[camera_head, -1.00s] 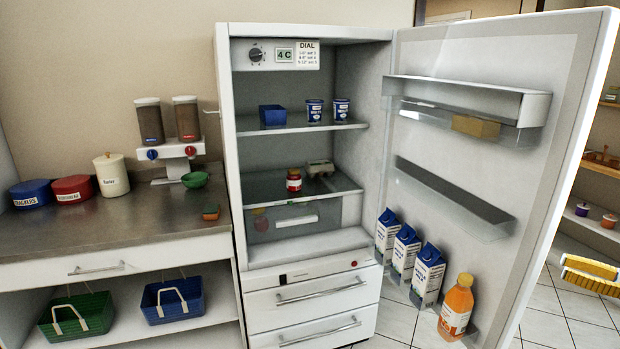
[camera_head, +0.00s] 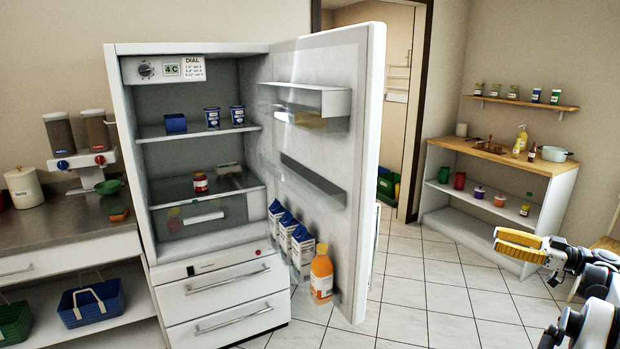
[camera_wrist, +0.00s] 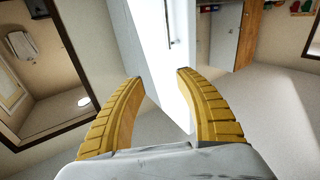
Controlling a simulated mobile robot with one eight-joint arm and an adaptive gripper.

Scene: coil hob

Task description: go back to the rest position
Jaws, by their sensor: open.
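My gripper (camera_head: 519,243) has yellow ribbed fingers and is at the right side of the head view, in front of the wooden-topped shelf unit. In the wrist view its two fingers (camera_wrist: 160,85) stand apart with nothing between them. Beyond them is a tall white panel with a dark handle, which may be the fridge door (camera_wrist: 150,50). The fridge (camera_head: 133,165) stands at the left of the head view with its door (camera_head: 362,170) swung wide open. My gripper is to the right of the door, apart from it.
Milk cartons (camera_head: 290,238) and an orange bottle (camera_head: 321,274) stand in the low door rack. A shelf unit (camera_head: 545,165) with pots and jars is at the right wall. A doorway (camera_head: 395,100) lies behind the door. The tiled floor (camera_head: 430,290) between is clear.

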